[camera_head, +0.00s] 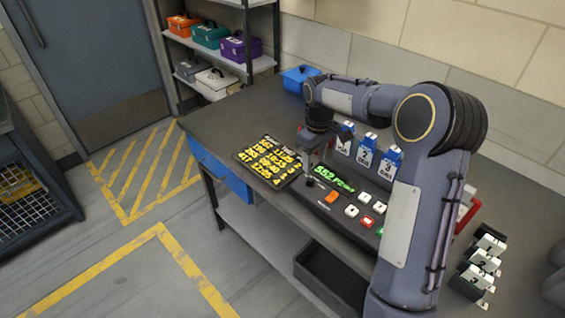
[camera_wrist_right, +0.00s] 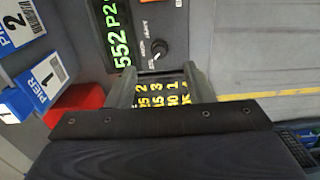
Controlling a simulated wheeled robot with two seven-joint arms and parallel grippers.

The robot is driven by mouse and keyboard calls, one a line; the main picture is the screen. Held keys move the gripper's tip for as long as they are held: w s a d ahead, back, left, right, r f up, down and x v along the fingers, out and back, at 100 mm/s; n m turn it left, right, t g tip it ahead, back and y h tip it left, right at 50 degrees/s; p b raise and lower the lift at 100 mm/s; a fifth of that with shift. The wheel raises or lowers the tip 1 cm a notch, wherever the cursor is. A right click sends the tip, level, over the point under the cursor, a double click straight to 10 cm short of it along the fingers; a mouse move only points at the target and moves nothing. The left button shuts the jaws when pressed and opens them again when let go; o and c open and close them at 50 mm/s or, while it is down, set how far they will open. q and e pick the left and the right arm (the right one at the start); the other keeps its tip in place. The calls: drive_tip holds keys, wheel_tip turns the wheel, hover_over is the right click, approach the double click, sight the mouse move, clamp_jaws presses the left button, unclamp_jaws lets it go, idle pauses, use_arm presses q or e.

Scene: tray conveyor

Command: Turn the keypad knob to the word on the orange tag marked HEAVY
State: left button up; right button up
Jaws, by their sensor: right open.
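The dark keypad knob (camera_head: 310,182) sits on the console left of the green display (camera_head: 333,178). In the right wrist view the round knob (camera_wrist_right: 158,48) has small words around it, too small to read surely. An orange piece (camera_head: 332,197) lies near the knob; it also shows at the top of the right wrist view (camera_wrist_right: 150,1). I cannot read HEAVY on it. The display (camera_wrist_right: 118,35) shows "552 P2" and more. My right gripper (camera_head: 313,161) is open and empty above the console, its fingers (camera_wrist_right: 163,78) apart and short of the knob. My left gripper is out of view.
A black pad with yellow characters (camera_head: 244,157) lies left of the console. White buttons (camera_head: 351,211) and a red button (camera_head: 366,221) are on the right. Blue-and-white PIER tags (camera_head: 367,152) stand behind.

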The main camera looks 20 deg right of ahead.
sight(311, 178)
drive_tip(key=shift+w+f, duration=0.3)
drive_tip(key=shift+w, duration=0.15)
wheel_tip(311, 178, down, 7)
drive_tip(key=shift+s+f+p, duration=0.1)
drive_tip(key=shift+f+p, duration=0.1)
drive_tip(key=shift+p, duration=0.1)
drive_tip(key=c, duration=1)
